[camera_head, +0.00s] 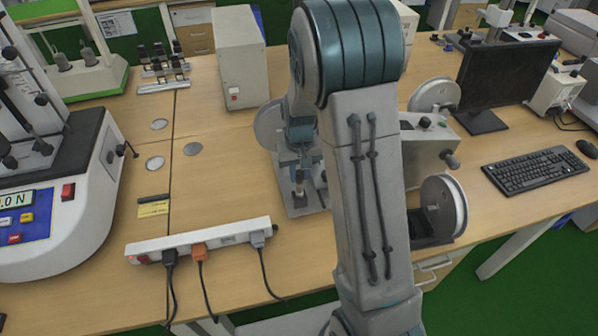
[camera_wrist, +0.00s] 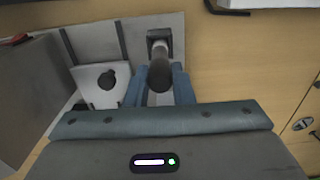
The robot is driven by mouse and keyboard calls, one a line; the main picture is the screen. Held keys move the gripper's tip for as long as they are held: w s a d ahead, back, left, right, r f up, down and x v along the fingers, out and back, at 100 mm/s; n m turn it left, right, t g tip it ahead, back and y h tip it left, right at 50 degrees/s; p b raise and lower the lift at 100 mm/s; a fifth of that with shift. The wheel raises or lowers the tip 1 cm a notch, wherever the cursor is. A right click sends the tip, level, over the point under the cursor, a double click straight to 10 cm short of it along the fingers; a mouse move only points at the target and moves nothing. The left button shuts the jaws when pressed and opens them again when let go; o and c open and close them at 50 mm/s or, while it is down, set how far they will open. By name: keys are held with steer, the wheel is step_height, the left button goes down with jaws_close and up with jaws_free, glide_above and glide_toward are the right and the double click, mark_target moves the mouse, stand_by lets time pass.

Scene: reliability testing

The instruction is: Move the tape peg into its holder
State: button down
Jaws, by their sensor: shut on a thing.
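My gripper (camera_wrist: 157,80) is shut on the tape peg (camera_wrist: 160,72), a dark rounded rod between its two blue fingers in the wrist view. The peg's lighter end lies in line with a dark square socket (camera_wrist: 152,34) on a grey plate; I cannot tell whether it sits inside or only above it. In the head view my gripper (camera_head: 299,164) points down over the grey base plate (camera_head: 295,210), with the peg (camera_head: 299,188) below it. My arm hides part of this area.
A disc-shaped wheel (camera_head: 268,124) stands behind my gripper. A white power strip (camera_head: 200,241) with cables lies in front, and a tall grey box (camera_head: 240,60) behind. Table at left-centre (camera_head: 225,185) is clear.

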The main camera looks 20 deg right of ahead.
steer(key=c, duration=0.6)
jaws_free()
steer(key=shift+r, duration=0.15)
steer(key=shift+r+p, duration=2.3)
steer(key=shift+r, duration=1.1)
